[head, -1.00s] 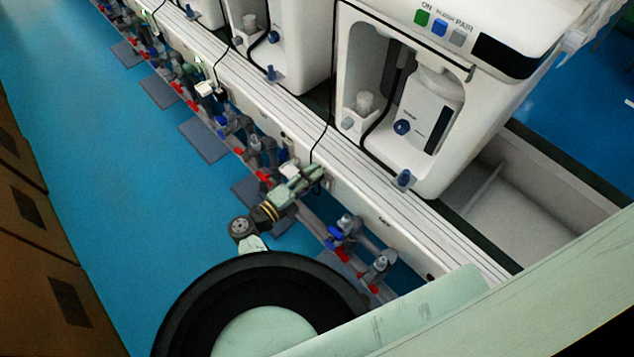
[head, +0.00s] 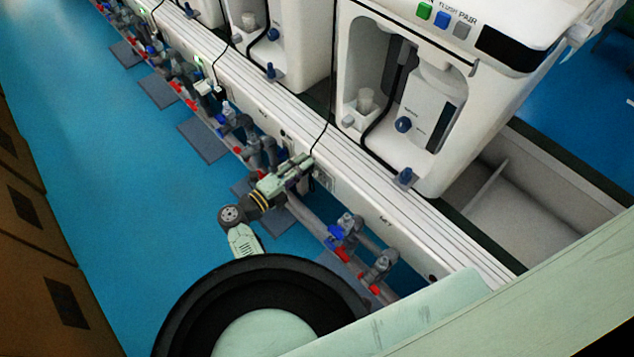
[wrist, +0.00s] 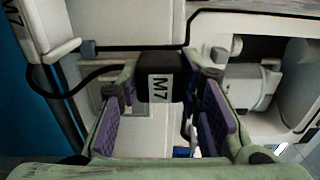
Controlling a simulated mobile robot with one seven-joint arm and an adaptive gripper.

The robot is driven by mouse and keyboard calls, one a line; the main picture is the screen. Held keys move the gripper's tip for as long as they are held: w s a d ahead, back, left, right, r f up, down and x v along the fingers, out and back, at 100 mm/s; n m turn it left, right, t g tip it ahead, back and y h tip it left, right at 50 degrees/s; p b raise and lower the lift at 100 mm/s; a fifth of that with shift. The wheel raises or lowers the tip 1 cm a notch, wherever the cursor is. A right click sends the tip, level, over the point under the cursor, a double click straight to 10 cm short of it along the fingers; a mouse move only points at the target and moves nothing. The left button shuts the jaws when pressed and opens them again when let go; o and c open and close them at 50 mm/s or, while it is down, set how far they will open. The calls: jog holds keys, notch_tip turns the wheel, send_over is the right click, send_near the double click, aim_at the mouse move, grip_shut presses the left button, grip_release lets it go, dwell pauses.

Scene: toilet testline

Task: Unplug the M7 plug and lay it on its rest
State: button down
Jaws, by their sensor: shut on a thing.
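The M7 plug (wrist: 155,80) is a black block with a white M7 label, held between the purple-padded fingers of my gripper (wrist: 163,95) in the wrist view. Its black cable (wrist: 85,85) bends away to the left. In the head view my gripper (head: 300,166) is beside the white rail, just left of a socket plate (head: 323,177). The socket face shows uncovered, so the plug looks clear of it. A thin black cable (head: 327,128) runs from the gripper area up over the rail. The plug is too small to make out in the head view, and I cannot pick out its rest.
The white rail (head: 440,245) runs diagonally, with a white test station (head: 420,130) behind it. Pipes with blue and red valves (head: 345,228) sit below the rail. Blue floor (head: 130,200) is open on the left, beside brown cabinets (head: 40,270).

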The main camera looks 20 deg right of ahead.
jog(key=shift+w+a+b, duration=0.35)
jog(key=shift+w+b, duration=0.1)
jog(key=shift+w, duration=0.45)
jog(key=shift+w+a+b, duration=0.3)
jog(key=shift+w+b, duration=0.2)
jog(key=shift+w, duration=0.45)
jog(key=shift+w+a+b, duration=0.35)
jog(key=shift+w+b, duration=0.1)
jog(key=shift+w, duration=0.45)
jog(key=shift+f+b, duration=1.2)
jog(key=shift+f, duration=0.35)
jog(key=c, duration=1.2)
grip_release()
jog(key=shift+r, duration=0.1)
jog(key=shift+c, duration=0.2)
jog(key=shift+o, duration=0.9)
jog(key=shift+f, duration=0.25)
jog(key=v, duration=1.2)
jog(key=shift+r, duration=0.4)
